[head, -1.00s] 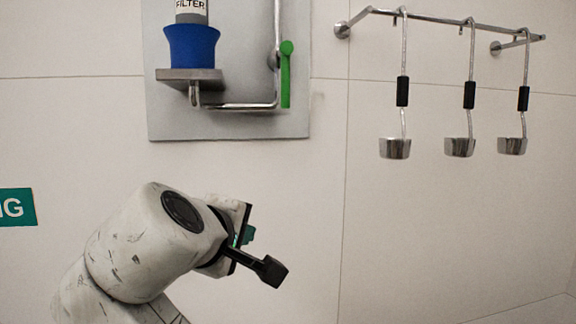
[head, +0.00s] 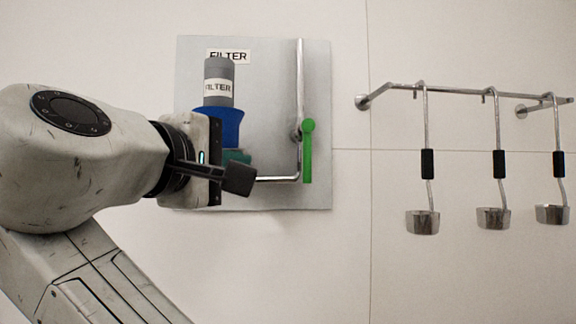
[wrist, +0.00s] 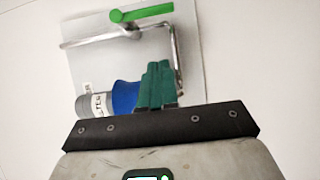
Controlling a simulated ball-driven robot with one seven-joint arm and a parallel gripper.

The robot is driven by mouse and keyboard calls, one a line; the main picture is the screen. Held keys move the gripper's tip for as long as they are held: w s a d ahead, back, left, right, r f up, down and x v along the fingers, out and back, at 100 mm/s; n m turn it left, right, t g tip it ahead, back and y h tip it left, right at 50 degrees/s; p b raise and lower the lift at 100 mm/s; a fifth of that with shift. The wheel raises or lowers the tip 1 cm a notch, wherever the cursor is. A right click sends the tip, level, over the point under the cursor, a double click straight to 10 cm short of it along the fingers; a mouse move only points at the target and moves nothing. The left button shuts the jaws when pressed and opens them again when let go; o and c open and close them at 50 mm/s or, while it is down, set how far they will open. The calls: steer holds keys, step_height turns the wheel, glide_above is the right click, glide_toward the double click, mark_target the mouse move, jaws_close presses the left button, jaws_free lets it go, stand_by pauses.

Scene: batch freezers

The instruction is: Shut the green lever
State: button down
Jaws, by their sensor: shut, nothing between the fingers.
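The green lever (head: 308,152) hangs straight down from its pivot on the steel pipe (head: 300,80), in line with the pipe's vertical run. It also shows at the top of the wrist view (wrist: 142,13), parallel to the pipe there. My gripper (head: 238,157) is left of the lever in the head view, in front of the panel and apart from the lever. Its teal fingers (wrist: 157,85) are shut together with nothing between them. In the head view they are partly hidden behind a dark part of my wrist.
A grey and blue filter (head: 218,90) is mounted on the grey wall panel (head: 265,75), close behind my gripper. Right of the panel, a wall rail (head: 460,91) holds three hanging ladles (head: 428,165). The wall between the lever and the ladles is clear.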

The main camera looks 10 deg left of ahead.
steer(key=p, duration=0.4)
glide_toward(305, 153)
steer(key=w+a+f, duration=0.2)
steer(key=w+a, duration=0.1)
steer(key=w, duration=0.1)
steer(key=shift+w+d+f+p, duration=0.15)
steer(key=shift+w+d+p, duration=0.6)
steer(key=shift+w+d, duration=0.85)
steer(key=shift+s+d, duration=0.15)
steer(key=shift+d, duration=0.15)
steer(key=shift+f+n+b, duration=0.15)
steer(key=shift+n+b, duration=0.15)
steer(key=shift+b, duration=0.2)
